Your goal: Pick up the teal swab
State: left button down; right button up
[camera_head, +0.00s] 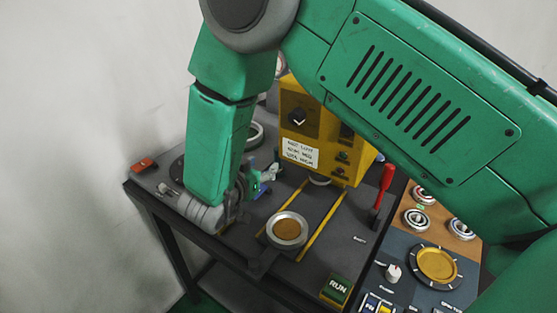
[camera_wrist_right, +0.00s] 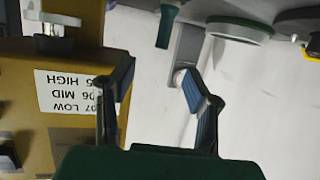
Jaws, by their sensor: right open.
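My right gripper (camera_head: 264,178) is low over the left part of the dark bench, beside the yellow machine. In the wrist view its blue-padded fingers (camera_wrist_right: 156,72) are apart with nothing gripped between them. A narrow teal-green piece (camera_wrist_right: 167,25), possibly the swab, shows at the top of the wrist view, beyond the fingertips. A grey bar with a pale round end (camera_wrist_right: 187,50) is right beside it, partly behind the right finger. In the head view I cannot single out the swab; my right arm covers much of that area. My left gripper is not in view.
The yellow machine (camera_head: 296,127) with a label stands close to the gripper. A round fixture with a brown disc (camera_head: 288,230), a red lever (camera_head: 384,187), bearings (camera_head: 422,194), a gold dish (camera_head: 437,264) and a RUN button (camera_head: 337,289) are to the right. An orange-red block (camera_head: 144,164) lies far left.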

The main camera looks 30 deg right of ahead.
aim_at(276, 155)
jog(key=w, duration=0.1)
jog(key=w+d+f, duration=0.1)
jog(key=w+d, duration=0.1)
jog(key=shift+d+f, duration=0.15)
jog(key=shift+f, duration=0.15)
jog(key=x, duration=0.6)
jog(key=shift+s+d+f, duration=0.25)
jog(key=shift+d, duration=0.2)
jog(key=shift+w, duration=0.15)
jog(key=shift+a+r, duration=0.2)
jog(key=shift+a, duration=0.2)
jog(key=c, duration=0.4)
grip_shut()
jog(key=shift+d+f, duration=0.1)
jog(key=shift+d, duration=0.3)
